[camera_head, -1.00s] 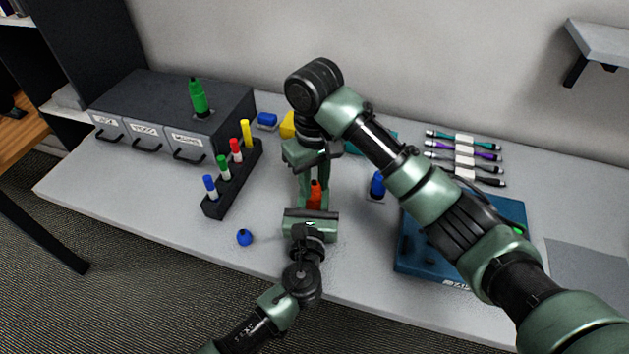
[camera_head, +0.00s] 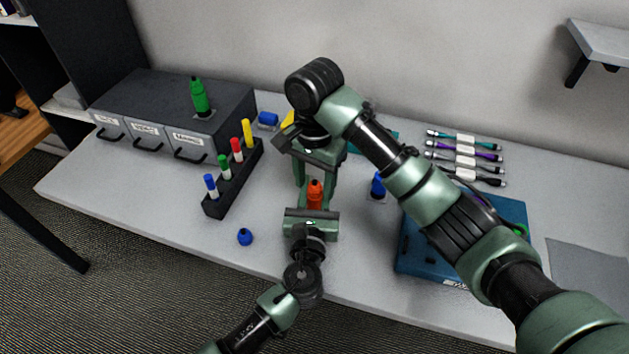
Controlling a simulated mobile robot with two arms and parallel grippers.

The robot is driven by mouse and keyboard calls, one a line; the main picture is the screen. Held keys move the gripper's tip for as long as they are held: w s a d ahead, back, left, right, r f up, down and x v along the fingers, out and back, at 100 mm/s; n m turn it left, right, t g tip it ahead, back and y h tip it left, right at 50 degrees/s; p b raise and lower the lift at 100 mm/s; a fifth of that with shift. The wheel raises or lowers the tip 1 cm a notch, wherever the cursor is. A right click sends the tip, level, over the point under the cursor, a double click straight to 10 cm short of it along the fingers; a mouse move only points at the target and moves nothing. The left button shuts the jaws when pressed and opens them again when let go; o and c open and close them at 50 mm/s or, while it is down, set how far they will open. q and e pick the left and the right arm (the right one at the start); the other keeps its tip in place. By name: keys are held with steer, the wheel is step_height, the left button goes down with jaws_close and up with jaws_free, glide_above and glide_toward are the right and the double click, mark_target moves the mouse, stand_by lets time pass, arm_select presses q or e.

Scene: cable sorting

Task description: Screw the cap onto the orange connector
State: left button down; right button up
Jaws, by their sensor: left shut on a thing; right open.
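The orange connector (camera_head: 315,196) stands upright near the middle of the table, with a narrower orange top. I cannot tell whether that top is a separate cap. My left gripper (camera_head: 312,214), from the bottom, is shut on its lower part, which the gripper hides. My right gripper (camera_head: 314,178) points down from above, open, with its fingers around or just behind the orange top. I cannot tell whether they touch it. A small blue cap-like piece (camera_head: 245,237) lies on the table to the left.
A dark rack (camera_head: 234,186) holds several coloured markers at left. Behind it is a grey drawer box (camera_head: 226,101) with a green bottle-like piece (camera_head: 199,97). A blue piece (camera_head: 377,185) stands right of the grippers, near a blue tray (camera_head: 413,268). Several cables (camera_head: 490,157) lie at back right.

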mark_target(314, 204)
step_height(314, 204, up, 12)
stand_by(0.6)
arm_select(q)
steer(key=c, duration=0.9)
jaws_free()
steer(key=shift+c, duration=0.2)
steer(key=shift+s+a+b, duration=0.2)
steer(key=shift+s+b, duration=0.05)
steer(key=shift+s, duration=1.7)
steer(key=shift+s+a+b, duration=0.2)
steer(key=shift+s, duration=1.7)
arm_select(e)
steer(key=shift+f, duration=0.5)
arm_select(q)
steer(key=shift+s, duration=0.1)
